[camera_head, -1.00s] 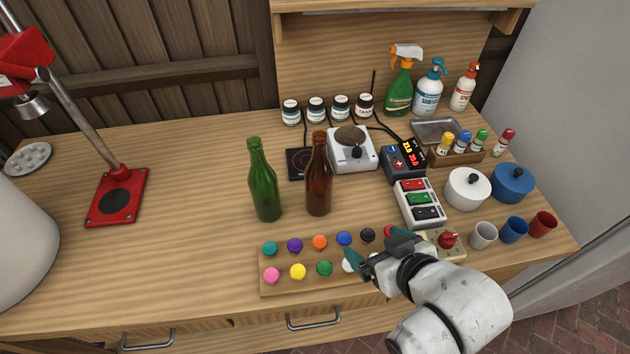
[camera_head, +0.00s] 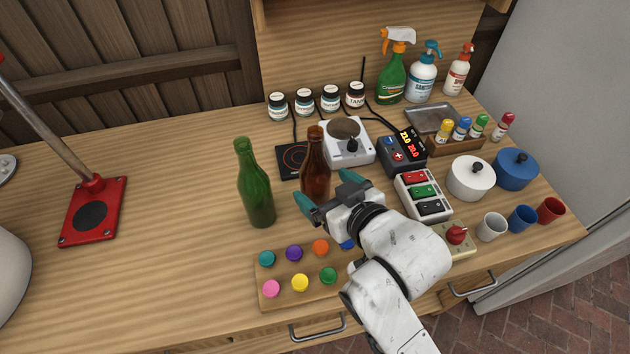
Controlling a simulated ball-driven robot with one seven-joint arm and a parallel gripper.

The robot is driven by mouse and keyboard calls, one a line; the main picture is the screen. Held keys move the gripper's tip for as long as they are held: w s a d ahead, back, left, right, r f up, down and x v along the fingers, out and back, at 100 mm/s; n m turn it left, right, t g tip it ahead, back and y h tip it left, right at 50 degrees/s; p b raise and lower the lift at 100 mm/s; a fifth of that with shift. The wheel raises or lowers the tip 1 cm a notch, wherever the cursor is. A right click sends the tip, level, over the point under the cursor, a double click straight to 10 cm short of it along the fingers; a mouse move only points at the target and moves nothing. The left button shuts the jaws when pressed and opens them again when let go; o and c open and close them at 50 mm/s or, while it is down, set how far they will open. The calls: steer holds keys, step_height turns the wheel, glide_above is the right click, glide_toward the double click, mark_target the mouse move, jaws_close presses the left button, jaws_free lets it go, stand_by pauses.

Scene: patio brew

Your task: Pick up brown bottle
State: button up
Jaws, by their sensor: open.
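The brown bottle (camera_head: 315,160) stands upright on the wooden counter in the head view, just right of a green bottle. My gripper (camera_head: 328,191) is open, with its two teal fingertips apart, in front of the brown bottle's lower part. The left fingertip lies at the bottle's lower left and the other at its right. The bottle's base is partly hidden behind the gripper. I cannot tell whether the fingers touch the bottle or stand just short of it.
The green bottle (camera_head: 256,185) stands close to my left fingertip. A rack of coloured caps (camera_head: 265,300) lies below my gripper. A white scale (camera_head: 347,148) and a black plate (camera_head: 289,160) are behind the brown bottle. A white switch box (camera_head: 424,196) stands to the right.

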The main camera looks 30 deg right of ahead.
mark_target(323, 185)
steer(key=shift+p+x, duration=0.3)
steer(key=shift+x, duration=2.05)
steer(key=shift+d, duration=0.15)
steer(key=shift+c, duration=0.3)
steer(key=c, duration=1.1)
steer(key=shift+r, duration=0.1)
steer(key=shift+c, duration=0.3)
